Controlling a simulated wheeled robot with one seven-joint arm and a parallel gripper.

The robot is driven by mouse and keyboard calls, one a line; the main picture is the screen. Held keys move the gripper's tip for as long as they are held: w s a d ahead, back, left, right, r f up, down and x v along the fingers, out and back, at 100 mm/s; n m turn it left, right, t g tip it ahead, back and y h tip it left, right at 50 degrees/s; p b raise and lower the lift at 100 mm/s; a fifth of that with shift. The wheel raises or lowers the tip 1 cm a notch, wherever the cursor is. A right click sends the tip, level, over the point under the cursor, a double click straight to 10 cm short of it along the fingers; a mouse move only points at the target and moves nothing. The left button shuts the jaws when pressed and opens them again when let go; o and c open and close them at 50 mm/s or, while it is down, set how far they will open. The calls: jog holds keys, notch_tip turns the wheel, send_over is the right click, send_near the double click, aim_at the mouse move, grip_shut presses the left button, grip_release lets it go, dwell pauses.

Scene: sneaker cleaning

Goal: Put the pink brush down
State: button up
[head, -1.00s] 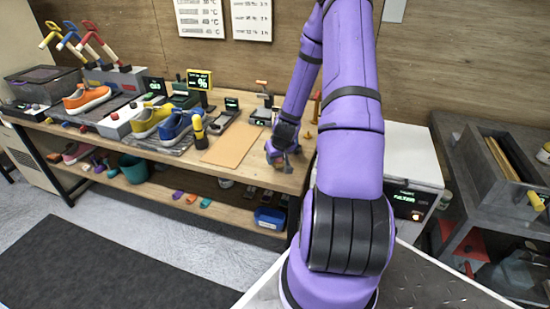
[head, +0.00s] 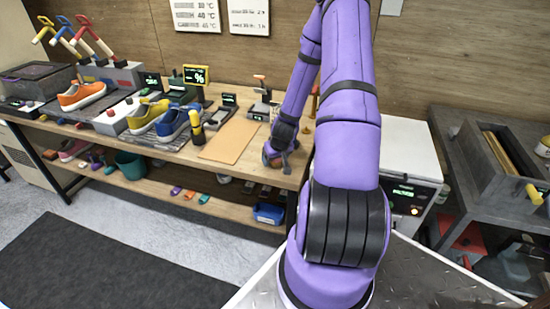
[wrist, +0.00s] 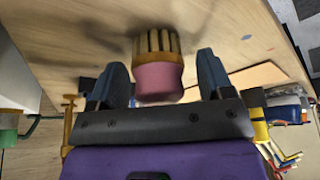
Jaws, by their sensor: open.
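The pink brush (wrist: 158,80) is in the wrist view, between the two fingers of my gripper (wrist: 160,74). Its pale bristles (wrist: 157,43) face the wooden table top, and a shadow lies beside them. The fingers are open, with a gap on each side of the brush. I cannot tell whether the bristles touch the table. In the head view my gripper (head: 277,156) is low over the right end of the wooden workbench (head: 240,170); the brush is not clear there.
A tan board (head: 230,140) lies left of my gripper. A yellow and a blue sneaker (head: 173,122) stand further left, an orange sneaker (head: 82,95) beyond. A white box (head: 410,160) with a display stands right of the bench. An orange stand (wrist: 70,120) is near the gripper.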

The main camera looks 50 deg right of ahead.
aim_at(280, 162)
jog(key=shift+f, duration=0.15)
jog(key=v, duration=0.6)
jog(key=d+v, duration=0.1)
jog(key=v, duration=0.2)
jog(key=shift+w, duration=0.15)
jog(key=a+r+n, duration=0.1)
jog(key=a+r, duration=0.8)
jog(key=r, duration=0.3)
jog(key=a+r+n, duration=0.2)
jog(key=a+r, duration=0.6)
jog(key=r, duration=0.3)
jog(key=s+a+r+n+t+y, duration=0.1)
jog(key=s+a+r, duration=1.2)
jog(key=s, duration=0.3)
jog(key=shift+s+a+y, duration=0.2)
jog(key=shift+a+y, duration=0.1)
jog(key=shift+y, duration=0.1)
jog(key=shift+o, duration=0.4)
jog(key=shift+r, duration=0.1)
